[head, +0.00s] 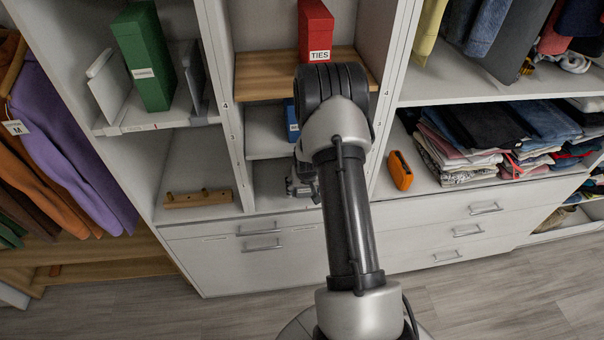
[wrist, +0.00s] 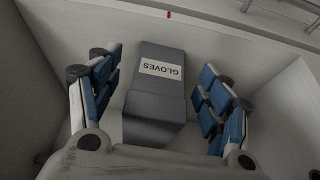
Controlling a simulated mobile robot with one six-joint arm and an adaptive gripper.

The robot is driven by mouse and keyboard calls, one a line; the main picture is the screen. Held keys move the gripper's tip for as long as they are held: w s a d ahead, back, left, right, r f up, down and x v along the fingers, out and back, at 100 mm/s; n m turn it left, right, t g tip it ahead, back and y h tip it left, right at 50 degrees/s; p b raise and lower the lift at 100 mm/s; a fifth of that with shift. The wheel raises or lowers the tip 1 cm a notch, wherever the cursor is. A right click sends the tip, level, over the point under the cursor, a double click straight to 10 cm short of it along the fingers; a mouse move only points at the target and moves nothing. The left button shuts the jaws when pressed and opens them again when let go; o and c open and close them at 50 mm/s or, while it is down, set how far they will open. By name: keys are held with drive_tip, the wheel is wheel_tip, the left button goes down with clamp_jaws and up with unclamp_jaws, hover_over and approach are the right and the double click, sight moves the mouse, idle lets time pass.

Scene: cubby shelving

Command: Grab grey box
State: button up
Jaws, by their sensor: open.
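The grey box (wrist: 158,82) shows in the wrist view, with a white label reading "GLOVES". It sits in a white-walled compartment. My gripper (wrist: 163,85) is open, with one blue-padded finger on each side of the box and a visible gap on both sides. The lower part of the box is partly hidden by the gripper body. In the head view my gripper (head: 303,186) reaches into the lower middle cubby, mostly behind my arm. The grey box cannot be made out there.
A blue box (head: 292,120) stands in the cubby above, and a red box (head: 316,30) labelled "TIES" on the wooden shelf higher up. A green box (head: 143,55) stands at left. Cubby walls (wrist: 275,110) flank my gripper. Drawers (head: 262,243) lie below.

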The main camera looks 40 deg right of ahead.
drive_tip(key=shift+x, duration=1)
drive_tip(key=shift+r, duration=0.1)
drive_tip(key=c, duration=1.2)
drive_tip(key=shift+w, duration=0.1)
drive_tip(key=shift+c, duration=0.4)
drive_tip(key=shift+r, duration=0.15)
